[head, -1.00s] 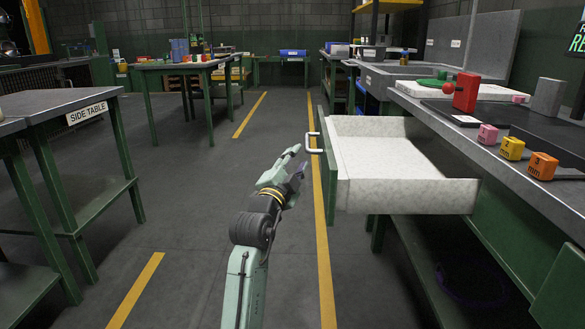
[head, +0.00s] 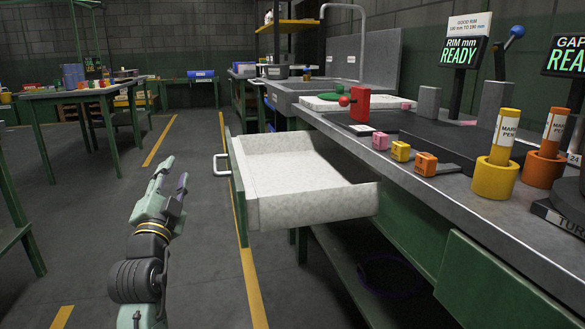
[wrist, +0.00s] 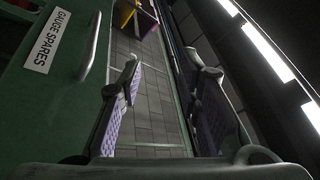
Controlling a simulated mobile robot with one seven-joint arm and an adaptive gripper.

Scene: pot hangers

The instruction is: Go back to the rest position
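My gripper (head: 173,178) hangs in free air over the floor, left of the pulled-out drawer (head: 315,209). It is apart from the drawer's metal handle (head: 221,165). In the wrist view my gripper (wrist: 166,70) has its two purple-padded fingers spread, with nothing but floor showing between them. The green drawer front (wrist: 50,110), labelled GAUGE SPARES, and its handle (wrist: 92,48) lie left of the fingers there. The drawer stands open, and the part of its pale inside that I see is empty.
The workbench (head: 450,190) on the right carries a red block (head: 360,104), small pink, yellow and orange blocks, pen holders and READY displays. A table (head: 80,93) stands at the back left. Floor is free left of the drawer.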

